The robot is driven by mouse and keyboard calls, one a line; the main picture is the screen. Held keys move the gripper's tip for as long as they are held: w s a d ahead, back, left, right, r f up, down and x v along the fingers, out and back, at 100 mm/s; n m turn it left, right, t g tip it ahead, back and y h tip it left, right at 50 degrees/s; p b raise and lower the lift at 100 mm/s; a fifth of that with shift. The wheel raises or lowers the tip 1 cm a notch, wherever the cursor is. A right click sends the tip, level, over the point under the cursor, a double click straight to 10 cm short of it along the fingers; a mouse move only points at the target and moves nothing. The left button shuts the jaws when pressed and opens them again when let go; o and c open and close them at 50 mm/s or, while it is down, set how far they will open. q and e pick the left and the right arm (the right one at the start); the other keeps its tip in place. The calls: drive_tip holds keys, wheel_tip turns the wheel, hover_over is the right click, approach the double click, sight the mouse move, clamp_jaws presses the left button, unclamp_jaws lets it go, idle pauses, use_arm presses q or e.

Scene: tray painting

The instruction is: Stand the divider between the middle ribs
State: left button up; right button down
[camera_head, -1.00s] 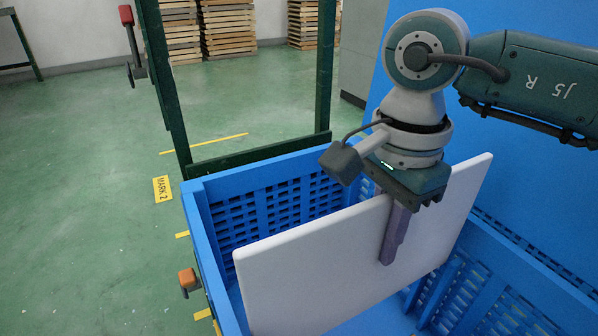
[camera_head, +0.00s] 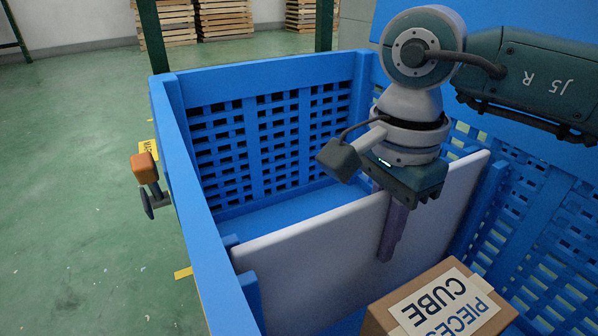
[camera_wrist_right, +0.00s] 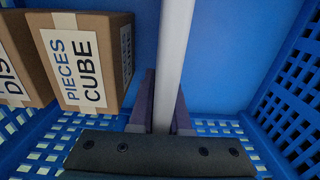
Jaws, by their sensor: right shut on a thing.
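The divider is a white upright panel (camera_head: 330,250) across the inside of the blue crate (camera_head: 185,170). My right gripper (camera_head: 392,245) is shut on its upper edge, with one purple finger along the near face. In the right wrist view the divider (camera_wrist_right: 173,60) runs between the two fingers (camera_wrist_right: 164,110). Its left end shows between two short ribs, a farther one (camera_head: 230,242) and a nearer one (camera_head: 251,297). Its right end is beside a rib (camera_head: 489,190) on the right wall. Its bottom edge is hidden, so I cannot tell whether it touches the floor.
A cardboard box marked PIECES CUBE (camera_head: 440,305) stands on the near side of the divider. In the right wrist view a second box (camera_wrist_right: 20,60) is beside it. The crate's far compartment looks empty. An orange-topped latch (camera_head: 144,170) sticks out from the left wall.

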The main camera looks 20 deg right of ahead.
idle(0.3)
drive_tip(key=shift+f+b, duration=0.45)
drive_tip(key=shift+f, duration=0.25)
drive_tip(key=c, duration=0.8)
unclamp_jaws()
wheel_tip(320, 180, up, 10)
drive_tip(key=p, duration=0.7)
drive_tip(key=shift+r, duration=0.15)
wheel_tip(320, 180, up, 16)
drive_tip(key=p, duration=1.3)
drive_tip(key=shift+p, duration=0.4)
